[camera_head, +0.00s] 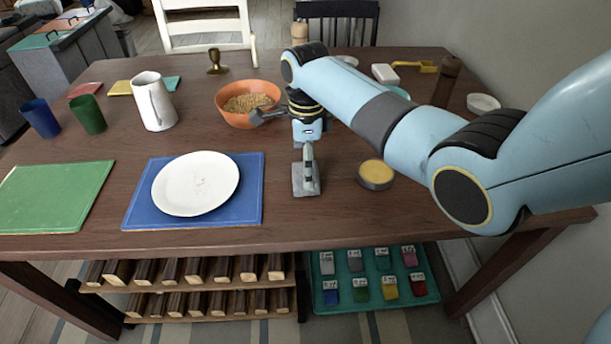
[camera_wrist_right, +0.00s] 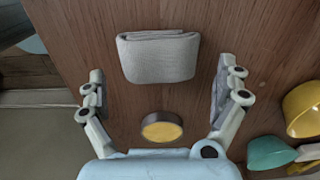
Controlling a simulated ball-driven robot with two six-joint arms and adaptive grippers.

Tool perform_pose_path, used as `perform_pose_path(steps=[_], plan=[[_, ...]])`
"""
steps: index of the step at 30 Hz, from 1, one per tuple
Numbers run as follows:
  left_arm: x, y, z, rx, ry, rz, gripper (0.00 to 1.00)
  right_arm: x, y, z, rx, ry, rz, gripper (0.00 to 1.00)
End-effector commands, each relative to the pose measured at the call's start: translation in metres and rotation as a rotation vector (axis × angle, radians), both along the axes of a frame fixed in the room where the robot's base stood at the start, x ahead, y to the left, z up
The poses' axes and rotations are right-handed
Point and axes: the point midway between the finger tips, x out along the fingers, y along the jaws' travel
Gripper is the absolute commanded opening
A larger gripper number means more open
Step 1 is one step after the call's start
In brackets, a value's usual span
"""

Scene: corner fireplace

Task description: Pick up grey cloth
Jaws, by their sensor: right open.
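The grey cloth (camera_wrist_right: 157,58) is a folded, flat rectangle on the brown table, in the upper middle of the right wrist view. In the head view it shows as a small grey patch (camera_head: 299,186), partly covered by a finger of my right gripper. My right gripper (camera_wrist_right: 160,71) is open. Its fingers are on either side of the cloth in the wrist view, apart from it, with nothing held. In the head view the gripper hangs low over the table's middle. My left gripper is out of view.
A round yellow-topped tin (camera_head: 375,174) lies right of the cloth. An orange bowl (camera_head: 236,119) of grains stands behind left. A white plate (camera_head: 196,184) on a blue mat (camera_head: 140,210) lies left. A wooden mill (camera_head: 446,80) stands behind my right arm.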

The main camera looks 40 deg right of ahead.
Motion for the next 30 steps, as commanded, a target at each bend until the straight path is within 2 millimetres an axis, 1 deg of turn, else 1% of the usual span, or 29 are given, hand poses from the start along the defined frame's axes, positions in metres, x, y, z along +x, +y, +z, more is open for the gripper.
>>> perform_pose_path(steps=[1, 3, 6, 14, 23, 30], plan=[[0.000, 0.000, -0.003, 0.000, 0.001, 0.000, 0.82, -0.001, 0.002, -0.011, 0.001, 0.003, 0.000, 1.00], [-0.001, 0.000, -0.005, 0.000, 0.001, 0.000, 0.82, 0.000, 0.002, -0.021, 0.001, 0.002, 0.000, 1.00], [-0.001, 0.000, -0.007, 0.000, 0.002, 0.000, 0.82, 0.000, 0.002, -0.031, 0.001, 0.001, 0.000, 1.00], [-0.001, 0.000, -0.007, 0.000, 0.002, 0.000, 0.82, 0.000, 0.002, -0.033, 0.001, -0.001, 0.001, 1.00], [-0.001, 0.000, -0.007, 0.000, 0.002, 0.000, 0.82, 0.000, 0.002, -0.033, 0.000, 0.000, 0.001, 0.62], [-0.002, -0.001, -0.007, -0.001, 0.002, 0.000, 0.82, 0.000, 0.002, -0.033, 0.000, 0.000, 0.001, 0.62]])
